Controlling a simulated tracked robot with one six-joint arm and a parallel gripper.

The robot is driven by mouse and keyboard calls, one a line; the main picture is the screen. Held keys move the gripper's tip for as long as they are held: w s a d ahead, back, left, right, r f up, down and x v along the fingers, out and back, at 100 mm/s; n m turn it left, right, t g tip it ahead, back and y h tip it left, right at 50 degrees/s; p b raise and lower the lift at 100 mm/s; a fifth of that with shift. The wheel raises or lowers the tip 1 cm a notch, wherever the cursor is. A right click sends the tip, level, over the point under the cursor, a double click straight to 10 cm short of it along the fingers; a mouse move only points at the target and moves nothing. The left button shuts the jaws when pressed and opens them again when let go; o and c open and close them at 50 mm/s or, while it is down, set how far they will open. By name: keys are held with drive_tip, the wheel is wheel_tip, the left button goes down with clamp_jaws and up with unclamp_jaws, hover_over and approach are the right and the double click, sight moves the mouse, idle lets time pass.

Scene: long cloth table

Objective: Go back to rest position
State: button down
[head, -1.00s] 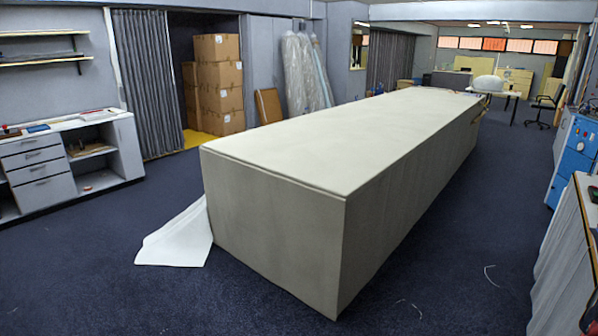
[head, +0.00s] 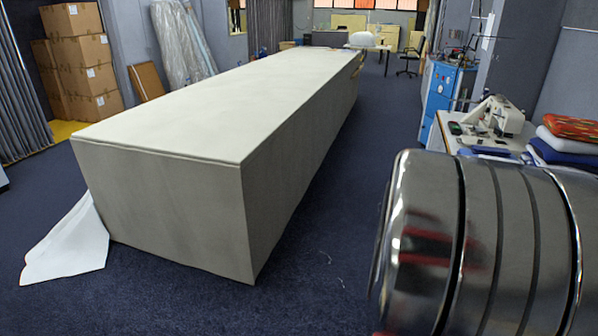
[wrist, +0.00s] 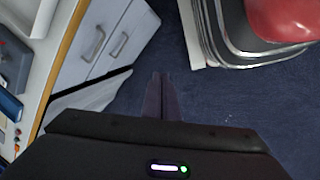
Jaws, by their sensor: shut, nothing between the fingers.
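My gripper (wrist: 162,78) shows in the wrist view with its two dark fingers together, shut and empty above the dark blue carpet. It is not seen in the head view.
A white cloth (head: 68,245) lies at the long table's left corner.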

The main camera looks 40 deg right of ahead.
drive_tip(key=w+a+r+n+t, duration=0.1)
drive_tip(key=w+a+r, duration=0.3)
drive_tip(key=a, duration=0.6)
drive_tip(key=w+a+r+n+t+y, duration=0.1)
drive_tip(key=w+a+r+n+t, duration=0.1)
drive_tip(key=w+a+r+t, duration=0.2)
drive_tip(key=w+a+r+n+t, duration=0.1)
drive_tip(key=w+a+r, duration=0.3)
drive_tip(key=a+r, duration=0.5)
drive_tip(key=a+t, duration=0.1)
drive_tip(key=a, duration=0.8)
drive_tip(key=shift+w+r+n+t+y, duration=0.3)
drive_tip(key=shift+w+r+n+t, duration=0.05)
drive_tip(key=shift+n+t, duration=0.05)
